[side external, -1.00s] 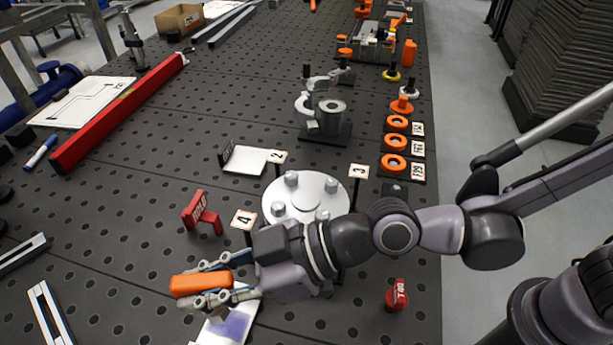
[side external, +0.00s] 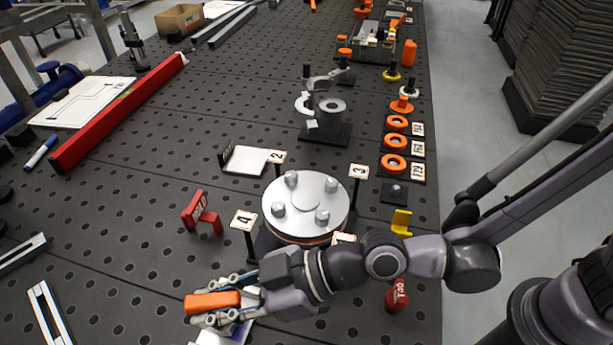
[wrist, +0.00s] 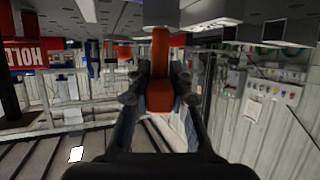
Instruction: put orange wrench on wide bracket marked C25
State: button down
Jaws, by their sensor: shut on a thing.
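My gripper (side external: 222,301) is shut on an orange piece (side external: 212,302), which I take for the orange wrench. It is held above the bench in the near left part of the side view. The piece also shows in the wrist view (wrist: 160,75), between the fingers. A pale plate with a bluish patch (side external: 215,337) lies below my gripper, partly hidden by it. A white plate with a dark upright edge (side external: 245,160) stands farther back. I cannot read C25 on either, so I cannot tell which is the wide bracket.
A round flange with several bolts (side external: 305,204) stands right of my gripper, with numbered tags around it. A red bracket (side external: 201,212) stands behind my gripper. A red knob (side external: 396,297) and a yellow piece (side external: 401,222) are at the right. Bare perforated bench (side external: 120,240) lies at the left.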

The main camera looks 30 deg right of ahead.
jog(key=shift+f, duration=0.1)
jog(key=c, duration=1.2)
grip_release()
jog(key=shift+d+r, duration=0.2)
jog(key=shift+r, duration=0.05)
jog(key=v, duration=1.1)
jog(key=shift+d, duration=0.2)
jog(key=shift+s+r, duration=0.15)
